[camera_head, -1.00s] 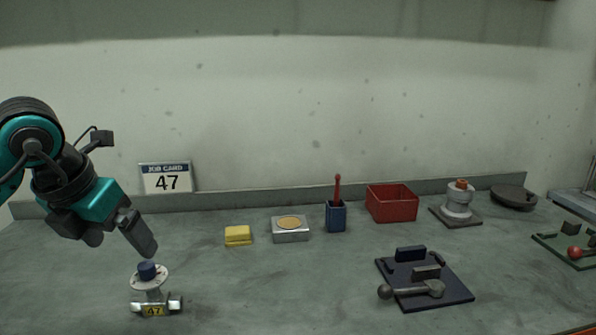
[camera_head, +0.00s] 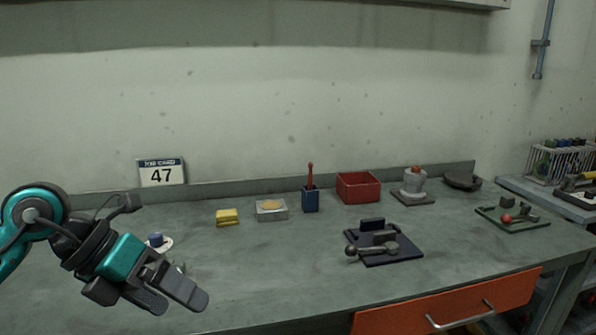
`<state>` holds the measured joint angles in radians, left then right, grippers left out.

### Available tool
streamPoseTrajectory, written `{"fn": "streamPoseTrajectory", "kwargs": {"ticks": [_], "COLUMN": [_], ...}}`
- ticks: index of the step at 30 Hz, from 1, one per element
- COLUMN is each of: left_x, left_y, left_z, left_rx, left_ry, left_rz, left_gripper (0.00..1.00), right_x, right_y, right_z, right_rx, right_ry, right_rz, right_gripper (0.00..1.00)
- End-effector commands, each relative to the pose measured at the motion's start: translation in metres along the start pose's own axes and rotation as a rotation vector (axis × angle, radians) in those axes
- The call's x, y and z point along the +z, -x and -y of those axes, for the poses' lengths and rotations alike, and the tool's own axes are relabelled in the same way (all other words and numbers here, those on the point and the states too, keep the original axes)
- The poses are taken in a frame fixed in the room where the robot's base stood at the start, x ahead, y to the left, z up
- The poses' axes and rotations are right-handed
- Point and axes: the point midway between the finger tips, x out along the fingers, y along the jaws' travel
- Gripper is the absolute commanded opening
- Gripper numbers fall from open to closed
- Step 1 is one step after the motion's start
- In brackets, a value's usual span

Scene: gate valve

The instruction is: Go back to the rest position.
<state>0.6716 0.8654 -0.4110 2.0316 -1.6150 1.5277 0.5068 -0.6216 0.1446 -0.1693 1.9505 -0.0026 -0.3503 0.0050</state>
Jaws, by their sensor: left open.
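My left gripper (camera_head: 180,300) is open and empty at the lower left, in front of the valve from this view. The gate valve (camera_head: 160,242) stands on the bench behind it. Its round pale flange and dark blue top show, while most of its body is hidden by my gripper. I cannot tell how far apart the gripper and valve are. My right gripper is not in view.
On the grey bench stand a job card (camera_head: 161,173), yellow sponge (camera_head: 227,217), tin (camera_head: 271,210), blue cup with brush (camera_head: 311,198), red bin (camera_head: 358,187) and dark mat with parts (camera_head: 384,245). An orange drawer (camera_head: 450,300) is below the front edge.

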Motion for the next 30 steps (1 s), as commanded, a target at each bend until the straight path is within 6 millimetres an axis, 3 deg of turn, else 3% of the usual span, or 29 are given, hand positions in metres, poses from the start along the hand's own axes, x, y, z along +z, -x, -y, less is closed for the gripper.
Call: {"fn": "streamPoseTrajectory", "kwargs": {"ticks": [1, 3, 6, 9, 11, 14, 16, 19, 21, 24, 30], "left_x": [-0.005, -0.009, -0.008, 0.001, 0.009, 0.018, 0.016, -0.006, -0.036, -0.088, -0.175], "left_y": [-0.017, -0.034, -0.044, -0.044, -0.042, -0.046, -0.057, -0.086, -0.113, -0.15, -0.199], "left_z": [0.02, 0.049, 0.086, 0.103, 0.1, 0.074, 0.044, -0.01, -0.045, -0.08, -0.103], "left_rx": [-0.144, -0.353, -0.666, -0.946, -1.085, -1.255, -1.323, -1.337, -1.29, -1.172, -0.93], "left_ry": [0.019, 0.067, 0.2, 0.41, 0.569, 0.885, 1.137, 1.534, 1.815, 2.152, 2.583], "left_rz": [-0.002, 0.017, 0.083, 0.186, 0.263, 0.404, 0.506, 0.646, 0.726, 0.796, 0.826], "left_gripper": [0.96, 0.96, 0.96, 0.96, 0.96, 0.96, 0.96, 0.96, 0.96, 0.96, 0.96], "right_x": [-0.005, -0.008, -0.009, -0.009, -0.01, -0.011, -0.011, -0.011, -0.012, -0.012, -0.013], "right_y": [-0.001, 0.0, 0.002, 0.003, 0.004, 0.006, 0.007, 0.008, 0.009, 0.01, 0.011], "right_z": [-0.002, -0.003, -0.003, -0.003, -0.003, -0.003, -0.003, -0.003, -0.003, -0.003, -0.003], "right_rx": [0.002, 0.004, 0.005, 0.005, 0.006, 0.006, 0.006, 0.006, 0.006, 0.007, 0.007], "right_ry": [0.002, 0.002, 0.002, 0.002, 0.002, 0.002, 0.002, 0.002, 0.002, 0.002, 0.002], "right_rz": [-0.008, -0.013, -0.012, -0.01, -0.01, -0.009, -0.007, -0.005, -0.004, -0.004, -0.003], "right_gripper": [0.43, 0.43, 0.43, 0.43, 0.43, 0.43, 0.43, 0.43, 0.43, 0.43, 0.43]}}
